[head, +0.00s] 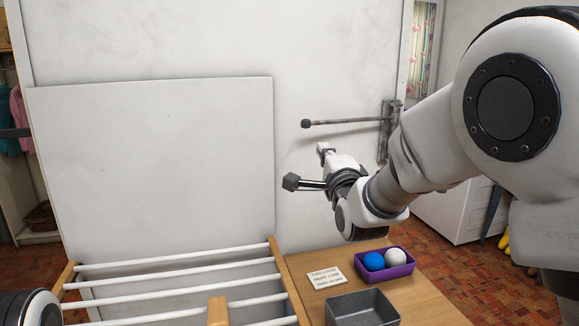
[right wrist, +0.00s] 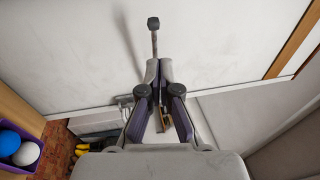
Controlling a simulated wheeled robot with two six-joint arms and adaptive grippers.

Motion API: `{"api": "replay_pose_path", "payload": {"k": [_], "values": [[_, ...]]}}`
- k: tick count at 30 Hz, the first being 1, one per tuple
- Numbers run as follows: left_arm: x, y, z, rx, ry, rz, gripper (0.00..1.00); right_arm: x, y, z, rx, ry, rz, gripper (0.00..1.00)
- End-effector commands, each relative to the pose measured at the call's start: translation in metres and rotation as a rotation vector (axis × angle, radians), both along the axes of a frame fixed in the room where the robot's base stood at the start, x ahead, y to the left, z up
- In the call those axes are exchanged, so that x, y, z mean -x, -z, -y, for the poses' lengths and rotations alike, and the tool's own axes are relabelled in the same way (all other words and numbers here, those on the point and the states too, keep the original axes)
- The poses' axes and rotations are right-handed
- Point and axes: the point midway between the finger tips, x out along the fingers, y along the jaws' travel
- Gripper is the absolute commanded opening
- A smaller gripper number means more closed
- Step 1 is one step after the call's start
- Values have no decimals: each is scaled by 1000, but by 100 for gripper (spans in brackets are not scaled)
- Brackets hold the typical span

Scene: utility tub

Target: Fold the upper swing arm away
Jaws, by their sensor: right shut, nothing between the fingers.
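The upper swing arm (head: 345,122) is a thin grey bar with a dark end knob, reaching left from a wall bracket (head: 384,145) in the head view. My right gripper (head: 323,148) is shut and empty, just below and right of that knob. In the right wrist view the gripper (right wrist: 157,72) points toward the wall. The swing arm (right wrist: 154,40) shows past its fingertips; contact cannot be told. A second dark knob (head: 290,182) on a short dark rod juts left beside my right wrist; its other end is hidden. My left gripper is out of view.
A drying rack with white rails (head: 170,285) and a white panel (head: 150,180) fill the left. The wooden top (head: 420,295) holds a purple tray (head: 399,270) with two balls, a grey bin (head: 362,309) and a card (head: 327,277). A white appliance (head: 440,205) stands right.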

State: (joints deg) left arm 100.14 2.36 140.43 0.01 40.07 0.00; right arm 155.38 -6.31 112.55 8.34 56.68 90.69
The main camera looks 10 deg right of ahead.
Motion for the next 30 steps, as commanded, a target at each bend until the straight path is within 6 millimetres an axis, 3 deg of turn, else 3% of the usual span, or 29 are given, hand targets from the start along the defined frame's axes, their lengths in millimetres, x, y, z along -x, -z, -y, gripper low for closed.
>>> {"api": "replay_pose_path", "payload": {"k": [1, 2, 8, 24, 30], "values": [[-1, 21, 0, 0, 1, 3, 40, 2, 13, -2, 5, -2, 14, 0], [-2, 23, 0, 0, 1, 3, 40, 3, 12, -3, 7, -3, 19, 0], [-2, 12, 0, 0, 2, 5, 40, -7, -1, -3, 10, -5, 25, 0], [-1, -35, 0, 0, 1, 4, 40, -114, -25, 3, 10, -5, 22, 0], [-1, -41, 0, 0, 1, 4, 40, -132, -26, 4, 13, -6, 22, 0]]}}
